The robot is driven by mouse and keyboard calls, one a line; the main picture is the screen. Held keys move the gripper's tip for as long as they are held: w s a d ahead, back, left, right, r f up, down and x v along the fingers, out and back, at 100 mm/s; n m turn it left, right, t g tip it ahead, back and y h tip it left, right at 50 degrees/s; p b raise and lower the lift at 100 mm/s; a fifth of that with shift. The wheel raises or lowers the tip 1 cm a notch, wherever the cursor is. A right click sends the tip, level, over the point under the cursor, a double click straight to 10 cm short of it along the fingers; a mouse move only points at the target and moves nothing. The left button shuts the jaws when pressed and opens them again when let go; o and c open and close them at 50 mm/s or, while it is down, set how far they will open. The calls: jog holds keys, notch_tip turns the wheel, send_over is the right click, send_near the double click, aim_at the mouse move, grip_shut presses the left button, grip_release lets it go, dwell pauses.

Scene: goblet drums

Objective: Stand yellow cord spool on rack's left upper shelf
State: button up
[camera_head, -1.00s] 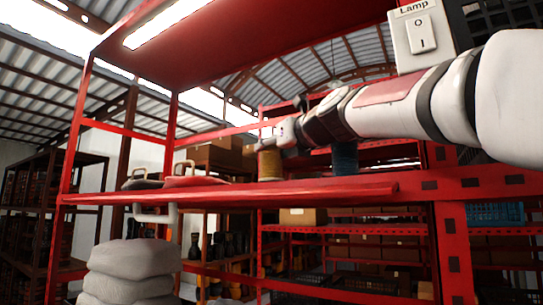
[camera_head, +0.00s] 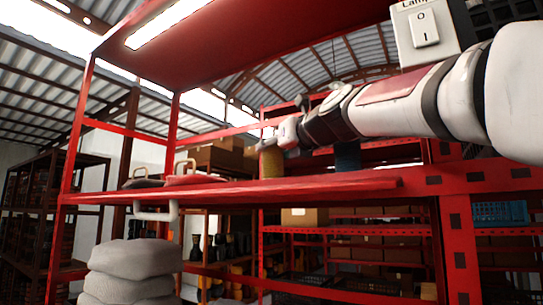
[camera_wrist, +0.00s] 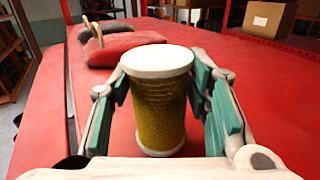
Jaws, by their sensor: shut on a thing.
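The yellow cord spool (camera_wrist: 160,108) stands upright between the fingers of my gripper (camera_wrist: 165,82), with its pale round top facing the wrist camera. My gripper is shut on its sides with green-padded fingers. In the head view the spool (camera_head: 271,163) hangs below my gripper (camera_head: 279,143), over the red upper shelf (camera_head: 300,190) of the rack. I cannot tell whether its base touches the shelf. A blue spool (camera_head: 347,157) shows beyond and below my arm, partly hidden by it.
Red and dark bags with handles (camera_head: 195,179) lie on the shelf to the left; the red one is close beyond the spool (camera_wrist: 125,45). A cardboard box (camera_wrist: 268,18) is at the back right. A lamp switch (camera_head: 425,28) is above my arm.

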jog(key=shift+f, duration=0.2)
jog(key=o, duration=1.4)
jog(key=shift+s, duration=0.1)
